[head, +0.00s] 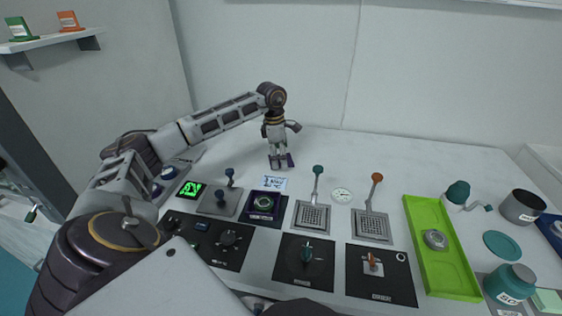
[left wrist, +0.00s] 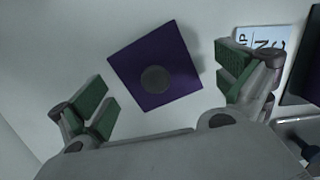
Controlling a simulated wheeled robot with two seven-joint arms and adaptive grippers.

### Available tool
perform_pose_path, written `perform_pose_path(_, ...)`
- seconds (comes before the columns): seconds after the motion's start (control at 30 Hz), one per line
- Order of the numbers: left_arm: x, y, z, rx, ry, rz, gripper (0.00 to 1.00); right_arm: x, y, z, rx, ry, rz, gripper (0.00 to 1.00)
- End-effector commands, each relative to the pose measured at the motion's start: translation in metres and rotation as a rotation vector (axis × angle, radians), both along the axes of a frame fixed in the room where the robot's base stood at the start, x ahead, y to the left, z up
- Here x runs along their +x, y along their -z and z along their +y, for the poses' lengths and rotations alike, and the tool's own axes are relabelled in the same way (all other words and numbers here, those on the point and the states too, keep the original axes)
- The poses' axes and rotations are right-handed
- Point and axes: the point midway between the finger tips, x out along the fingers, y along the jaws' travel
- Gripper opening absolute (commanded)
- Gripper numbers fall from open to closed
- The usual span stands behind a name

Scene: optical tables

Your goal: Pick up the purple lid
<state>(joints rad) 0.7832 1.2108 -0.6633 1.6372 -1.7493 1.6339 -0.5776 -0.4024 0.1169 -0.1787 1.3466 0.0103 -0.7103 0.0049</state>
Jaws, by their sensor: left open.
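The purple lid (left wrist: 183,58) is a flat dark purple square with a round grey knob (left wrist: 156,80) in its middle. It lies on the white table, turned at an angle in the left wrist view. In the head view only part of the purple lid (head: 290,160) shows beneath my left gripper (head: 279,163). My left gripper is open and points down over the lid. In the left wrist view its green-padded fingers (left wrist: 168,92) stand on either side of the lid, with nothing between them at their height. How far they are above the lid is hard to tell.
A blue-and-white label card (head: 270,183) lies in front of the lid. Nearer are a dark purple-centred device (head: 264,203), two grey grated plates (head: 312,217) and black control panels (head: 305,262). A green tray (head: 453,270) is at right. The table behind the lid is clear.

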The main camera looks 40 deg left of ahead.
Motion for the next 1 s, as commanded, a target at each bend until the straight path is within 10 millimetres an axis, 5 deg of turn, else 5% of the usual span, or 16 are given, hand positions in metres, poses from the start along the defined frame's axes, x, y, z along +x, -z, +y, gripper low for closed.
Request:
perform_pose_path(0.4, 0.0, -0.0004, 0.0, 0.0, 0.0, 0.0, 0.97, -0.0094, 0.004, 0.0035, 0.004, 0.003, 0.014, 0.69)
perform_pose_path(1.0, -0.0004, 0.0006, 0.0001, 0.001, 0.0, 0.002, 0.2, -0.0046, 0.003, 0.0033, 0.004, 0.002, 0.008, 0.69)
